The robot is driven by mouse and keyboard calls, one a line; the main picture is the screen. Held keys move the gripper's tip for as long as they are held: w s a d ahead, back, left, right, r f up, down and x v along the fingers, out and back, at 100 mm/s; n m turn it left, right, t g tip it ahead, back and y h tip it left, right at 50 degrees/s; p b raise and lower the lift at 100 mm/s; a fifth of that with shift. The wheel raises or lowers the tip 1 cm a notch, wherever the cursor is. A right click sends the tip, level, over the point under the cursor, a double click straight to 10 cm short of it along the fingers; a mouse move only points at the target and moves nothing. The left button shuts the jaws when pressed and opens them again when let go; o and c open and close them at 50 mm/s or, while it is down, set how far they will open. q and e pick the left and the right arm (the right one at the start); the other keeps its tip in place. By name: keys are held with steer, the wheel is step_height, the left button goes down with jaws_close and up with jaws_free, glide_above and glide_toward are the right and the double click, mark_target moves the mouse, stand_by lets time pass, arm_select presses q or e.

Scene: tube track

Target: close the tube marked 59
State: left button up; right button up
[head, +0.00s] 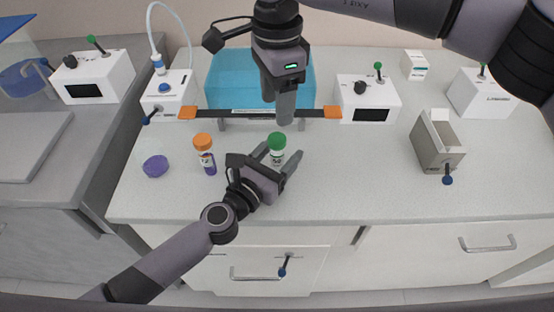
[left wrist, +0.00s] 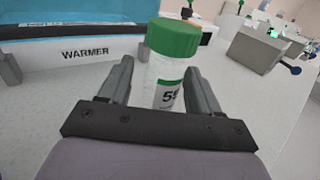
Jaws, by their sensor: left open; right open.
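The tube marked 59 (head: 276,158) stands upright on the counter with a green cap (head: 277,140) on its top; I cannot tell how tightly the cap sits. In the left wrist view the tube's label (left wrist: 167,96) reads 59 and the green cap (left wrist: 174,38) is above it. My left gripper (head: 280,154) is open, low over the counter, with its fingers on either side of the tube; contact is not clear. My right gripper (head: 286,106) is open and empty, pointing down above and just behind the tube.
An orange-capped tube (head: 208,161) stands to the left, and a purple cap (head: 155,166) lies beyond it. A blue warmer (head: 225,82) is behind, with an orange-ended bar (head: 215,113) before it. A grey box (head: 436,145) stands right. The front right counter is clear.

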mark_target(277, 138)
arm_select(q)
steer(key=shift+w+d, duration=0.3)
steer(key=shift+w, duration=0.1)
jaws_close()
arm_select(e)
steer(key=n, duration=1)
steer(key=shift+n, duration=0.3)
steer(key=n, duration=0.3)
steer(key=shift+f, duration=4)
